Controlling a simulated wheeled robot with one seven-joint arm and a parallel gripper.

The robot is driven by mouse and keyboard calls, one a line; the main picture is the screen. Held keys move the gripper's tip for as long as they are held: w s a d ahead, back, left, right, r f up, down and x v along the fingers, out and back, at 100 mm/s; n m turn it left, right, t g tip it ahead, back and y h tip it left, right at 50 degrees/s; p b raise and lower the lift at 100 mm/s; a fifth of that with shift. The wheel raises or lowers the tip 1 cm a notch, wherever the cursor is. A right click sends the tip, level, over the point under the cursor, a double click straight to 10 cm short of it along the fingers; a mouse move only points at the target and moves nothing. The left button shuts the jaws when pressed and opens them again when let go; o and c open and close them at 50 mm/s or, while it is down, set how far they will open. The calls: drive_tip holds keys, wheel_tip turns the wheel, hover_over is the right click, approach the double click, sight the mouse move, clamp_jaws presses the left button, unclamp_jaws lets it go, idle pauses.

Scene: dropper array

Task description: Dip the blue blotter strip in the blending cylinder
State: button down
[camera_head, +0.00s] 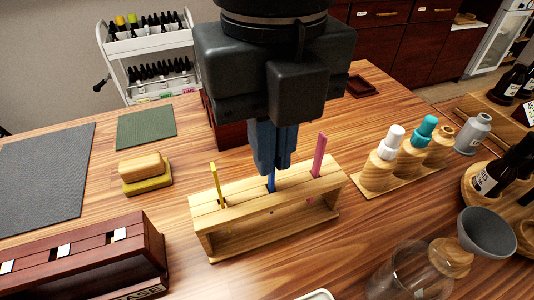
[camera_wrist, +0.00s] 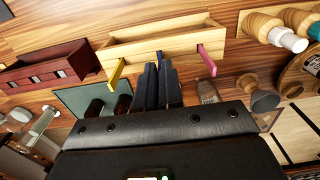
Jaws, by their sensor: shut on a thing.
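A pale wooden rack (camera_head: 225,218) stands on the table and also shows in the wrist view (camera_wrist: 130,48). The blue blotter strip (camera_head: 271,183) is upright in its middle slot, between a yellow strip (camera_head: 218,186) and a pink strip (camera_head: 318,156). My gripper (camera_head: 270,168) points down over the rack and is shut on the blue strip, hiding its upper part. The strip's lower end is still at the rack's top. A clear glass vessel (camera_head: 408,275) stands at the front right; I cannot tell if it is the blending cylinder.
Dropper bottles on a wooden stand (camera_head: 370,183) are right of the rack. A grey funnel (camera_head: 487,233) is beside the glass vessel. A dark red wooden box (camera_head: 110,262) is at the front left. Sponge-like blocks (camera_head: 146,172) and a green mat (camera_head: 146,126) lie behind it.

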drive_tip(key=shift+r+p, duration=1.4)
drive_tip(key=shift+r, duration=2.35)
